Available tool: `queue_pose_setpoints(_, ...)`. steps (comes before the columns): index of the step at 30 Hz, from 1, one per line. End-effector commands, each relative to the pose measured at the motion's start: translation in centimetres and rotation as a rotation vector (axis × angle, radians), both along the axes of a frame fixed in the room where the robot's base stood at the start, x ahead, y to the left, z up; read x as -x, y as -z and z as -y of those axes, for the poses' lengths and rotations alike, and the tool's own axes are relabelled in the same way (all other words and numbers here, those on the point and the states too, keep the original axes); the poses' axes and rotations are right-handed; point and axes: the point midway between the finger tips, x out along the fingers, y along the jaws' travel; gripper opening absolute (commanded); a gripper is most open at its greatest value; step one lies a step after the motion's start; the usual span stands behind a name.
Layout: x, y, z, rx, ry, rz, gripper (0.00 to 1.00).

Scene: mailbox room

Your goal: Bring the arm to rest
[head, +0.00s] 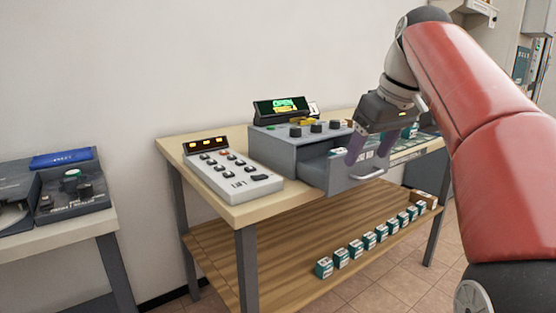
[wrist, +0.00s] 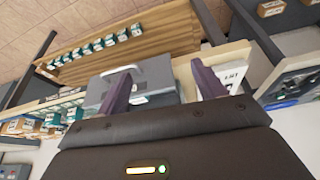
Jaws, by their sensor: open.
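My arm (head: 465,85), red with dark joints, comes in from the right of the head view and reaches over the table. My gripper (head: 370,150) is open at its end, its two purple fingers pointing down in front of a grey box unit (head: 300,145) with a pulled-out drawer (head: 345,172). I see nothing held between the fingers. In the wrist view the gripper's two purple fingers (wrist: 160,90) stand apart, with the grey drawer front (wrist: 138,80) beyond them. I cannot tell whether a finger touches the drawer.
A white keypad panel (head: 220,172) stands on the wooden table (head: 240,212) left of the unit. A lit display (head: 282,110) stands behind. Several small boxes (head: 368,240) line the lower shelf. Another table (head: 60,238) with devices is at left. Floor shows at lower right.

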Motion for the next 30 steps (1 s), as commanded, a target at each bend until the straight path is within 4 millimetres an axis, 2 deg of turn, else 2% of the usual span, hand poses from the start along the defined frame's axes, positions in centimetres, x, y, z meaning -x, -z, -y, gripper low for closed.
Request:
queue_pose_setpoints(7, 3.4, 2.5, -1.4, 0.012, 0.107, 0.005, 0.69)
queue_pose_setpoints(11, 6.5, 5.3, -2.0, 0.017, 0.194, 0.018, 0.69)
queue_pose_setpoints(17, 12.8, 12.4, -2.1, 0.013, 0.345, 0.051, 0.69)
queue_pose_setpoints(21, 17.1, 18.3, -1.9, -0.003, 0.431, 0.075, 0.69)
queue_pose_setpoints(24, 19.6, 21.9, -1.7, -0.015, 0.475, 0.089, 0.69)
queue_pose_setpoints(27, 21.3, 24.6, -1.6, -0.027, 0.502, 0.098, 0.69)
queue_pose_setpoints(30, 22.1, 26.1, -1.5, -0.033, 0.516, 0.104, 0.69)
